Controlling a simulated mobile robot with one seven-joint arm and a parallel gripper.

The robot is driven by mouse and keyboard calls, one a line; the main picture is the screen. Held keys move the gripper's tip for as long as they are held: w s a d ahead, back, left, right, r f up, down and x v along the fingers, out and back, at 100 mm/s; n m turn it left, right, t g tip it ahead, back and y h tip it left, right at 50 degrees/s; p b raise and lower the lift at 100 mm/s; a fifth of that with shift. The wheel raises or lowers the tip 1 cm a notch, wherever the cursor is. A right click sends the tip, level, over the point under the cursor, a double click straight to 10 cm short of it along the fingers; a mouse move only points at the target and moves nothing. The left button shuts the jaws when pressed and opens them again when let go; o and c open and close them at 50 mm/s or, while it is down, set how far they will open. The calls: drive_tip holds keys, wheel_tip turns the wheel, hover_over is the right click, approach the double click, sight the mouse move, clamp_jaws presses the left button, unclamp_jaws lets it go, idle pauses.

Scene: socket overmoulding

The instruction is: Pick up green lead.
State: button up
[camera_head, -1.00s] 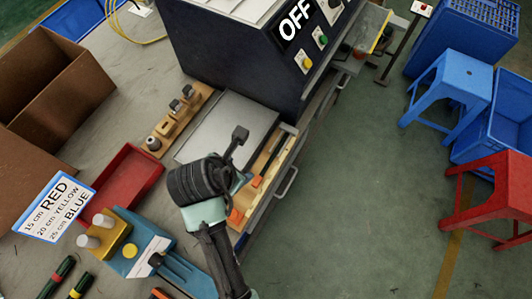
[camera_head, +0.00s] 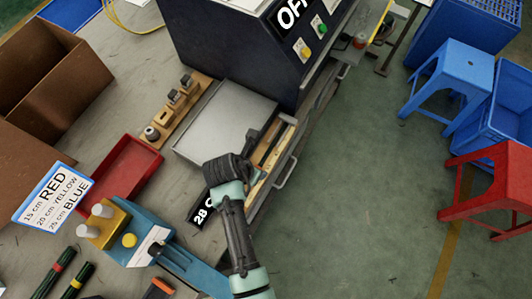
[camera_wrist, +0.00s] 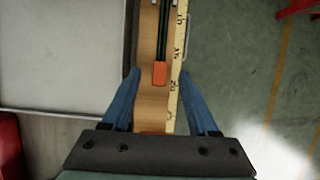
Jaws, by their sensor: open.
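In the wrist view, a thin dark green lead (camera_wrist: 164,28) lies lengthwise along a wooden board (camera_wrist: 151,104) with a ruler strip (camera_wrist: 177,60). An orange block (camera_wrist: 160,74) sits at the lead's near end. My gripper (camera_wrist: 161,76) is open, its two blue fingers on either side of the board, with nothing seen gripped. I cannot tell how high they are above it. In the head view, my gripper (camera_head: 257,146) is over the near part of the board (camera_head: 284,143), hiding much of it and the lead.
A grey plate (camera_head: 225,125) and the dark machine marked OFF (camera_head: 235,45) stand beside the board. A red tray (camera_head: 128,170), a blue-and-yellow fixture (camera_head: 130,238) and dark banded bundles (camera_head: 58,272) are at left. Stools (camera_head: 455,75) stand on the floor at right.

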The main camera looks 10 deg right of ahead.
drive_tip(key=shift+x, duration=1.2)
drive_tip(key=shift+c, duration=0.3)
clamp_jaws()
